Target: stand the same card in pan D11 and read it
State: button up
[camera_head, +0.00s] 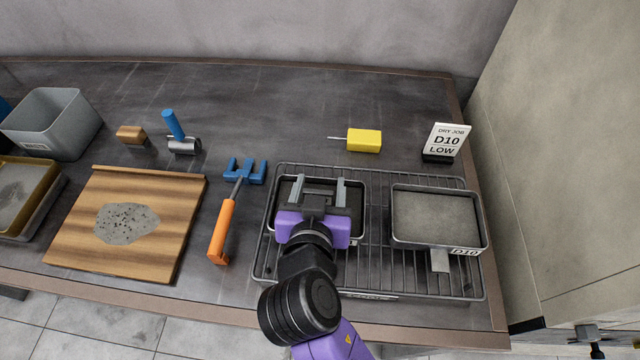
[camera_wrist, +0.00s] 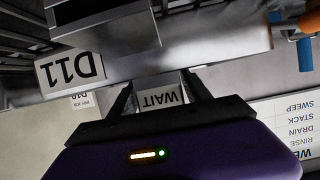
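My gripper (camera_head: 320,183) is over the left pan (camera_head: 357,240) on the wire rack, hiding much of it. In the wrist view a pan wall (camera_wrist: 190,62) carries an upside-down D11 label (camera_wrist: 70,70). A small pale card (camera_wrist: 160,97) marked WAIT shows between my two fingers, which stand apart at its side edges and appear shut on it. Its lower end is hidden, so I cannot tell whether it touches the pan's contents. In the head view I cannot make the card out.
The D10 pan (camera_head: 436,215) of grey material sits right on the rack (camera_head: 376,275). A DRY JOB D10 LOW sign (camera_head: 447,142) and a yellow-handled tool (camera_head: 364,140) stand behind. An orange-handled tool (camera_head: 222,232) on a blue holder (camera_head: 245,171) and a wooden board (camera_head: 165,190) are left.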

jog(key=shift+o, duration=0.8)
jog(key=shift+r, duration=0.2)
jog(key=b+v, duration=0.1)
jog(key=v, duration=1.1)
